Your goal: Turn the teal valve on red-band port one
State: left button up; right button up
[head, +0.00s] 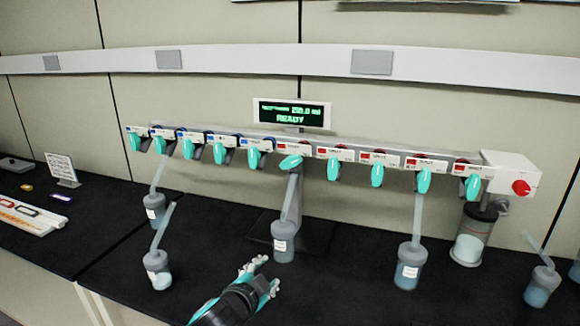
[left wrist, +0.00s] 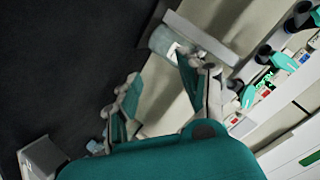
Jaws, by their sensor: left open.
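The manifold carries a row of teal valves. The first red-labelled port's teal valve (head: 290,162) lies nearly level, while the other valves hang down. A grey-capped flask (head: 284,241) hangs on a tube below it. My left gripper (head: 264,276) is open and empty, low in front of that flask and well below the valve. In the left wrist view my gripper (left wrist: 162,72) has its fingers apart, with a labelled flask (left wrist: 163,41) beyond them. Teal valves (left wrist: 283,62) show at the right of that view. My right gripper is not in view.
Other flasks stand left (head: 157,269) and right (head: 408,265) of my left gripper. A display (head: 291,114) reading READY is above the manifold. A white end box (head: 512,174) with a red knob is at right. The black bench (head: 340,290) right of my gripper is clear.

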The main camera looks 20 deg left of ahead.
pick_arm(q)
jog(key=w+r+m+t, duration=0.3)
jog(key=r+m+t, duration=0.15)
jog(key=r, duration=1.35)
jog(key=p, duration=0.5)
send_near(292, 163)
jog(key=shift+n+h, duration=0.3)
jog(key=shift+n, duration=0.05)
jog(key=w, duration=0.8)
jog(key=shift+w, duration=0.25)
jog(key=shift+f, duration=0.1)
grip_shut()
